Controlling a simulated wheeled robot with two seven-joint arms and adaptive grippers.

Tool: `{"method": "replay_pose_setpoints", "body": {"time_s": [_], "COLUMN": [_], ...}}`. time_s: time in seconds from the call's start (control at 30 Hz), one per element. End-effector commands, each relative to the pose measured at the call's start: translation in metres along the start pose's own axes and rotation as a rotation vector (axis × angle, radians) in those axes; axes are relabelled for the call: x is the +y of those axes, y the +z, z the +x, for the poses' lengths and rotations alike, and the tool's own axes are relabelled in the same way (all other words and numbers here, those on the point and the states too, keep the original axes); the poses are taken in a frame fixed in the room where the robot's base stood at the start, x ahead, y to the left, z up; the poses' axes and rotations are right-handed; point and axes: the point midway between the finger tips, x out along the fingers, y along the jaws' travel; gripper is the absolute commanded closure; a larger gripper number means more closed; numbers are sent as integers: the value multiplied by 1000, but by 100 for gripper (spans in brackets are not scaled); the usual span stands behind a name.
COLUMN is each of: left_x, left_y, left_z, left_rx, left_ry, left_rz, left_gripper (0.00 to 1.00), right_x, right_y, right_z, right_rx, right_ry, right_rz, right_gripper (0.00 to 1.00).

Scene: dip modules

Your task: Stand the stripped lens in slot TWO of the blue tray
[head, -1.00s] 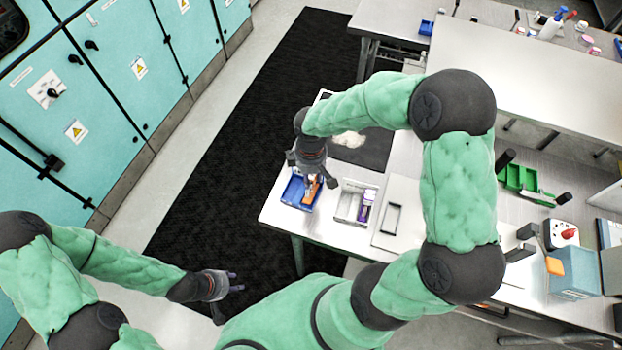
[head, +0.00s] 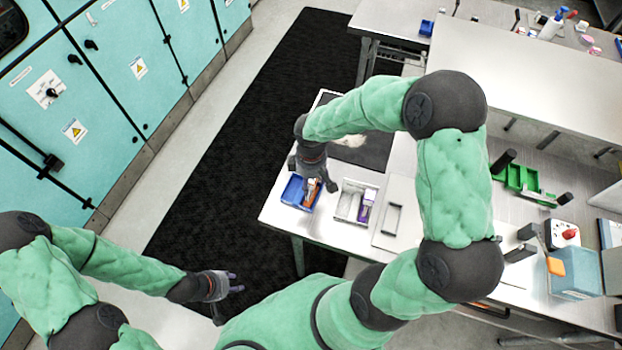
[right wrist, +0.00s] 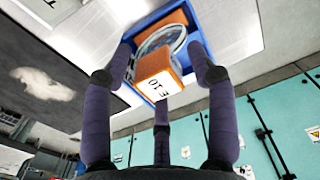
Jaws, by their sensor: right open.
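The blue tray (head: 289,192) sits at the near left corner of the workbench. An orange piece (head: 312,191) is in it. In the right wrist view, the blue tray (right wrist: 196,14) holds a round clear disc with a pale rim (right wrist: 178,40), possibly the lens, and an orange block (right wrist: 152,66) with a white printed label. Slot numbers cannot be read. My right gripper (head: 321,184) is over the tray's right side. Its fingers (right wrist: 162,68) are spread on both sides of the block, without visible grip. My left gripper (head: 236,282) is open and empty, away from the bench.
A pale divided tray (head: 349,202) with a purple-labelled item (head: 366,205) stands right of the blue tray. A dark mat (head: 372,152) with a whitish patch lies behind. A flat plate with a dark frame (head: 392,218) is further right.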

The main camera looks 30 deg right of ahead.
Motion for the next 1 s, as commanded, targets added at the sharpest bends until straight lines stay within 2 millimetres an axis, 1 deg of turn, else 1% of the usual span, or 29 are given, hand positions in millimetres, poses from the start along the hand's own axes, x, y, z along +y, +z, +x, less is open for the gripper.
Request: {"method": "replay_pose_setpoints", "body": {"time_s": [0.07,0.17,0.4,0.6,0.8,1.0], "left_x": [1,2,3,4,4,4], "left_y": [0,0,0,0,0,0], "left_z": [-4,-4,-9,-12,-12,-13], "left_rx": [0,0,0,0,0,0], "left_ry": [0,0,0,0,0,0], "left_rz": [0,0,0,0,0,0], "left_gripper": [60,60,60,60,60,60], "right_x": [0,1,1,1,0,0], "right_y": [0,-1,-1,-1,0,0], "right_z": [-5,-18,-66,-101,-119,-123], "right_rx": [0,4,5,3,2,0], "right_ry": [0,4,4,3,1,0], "right_rz": [0,1,0,0,0,0], "right_gripper": [42,42,42,42,42,42]}}
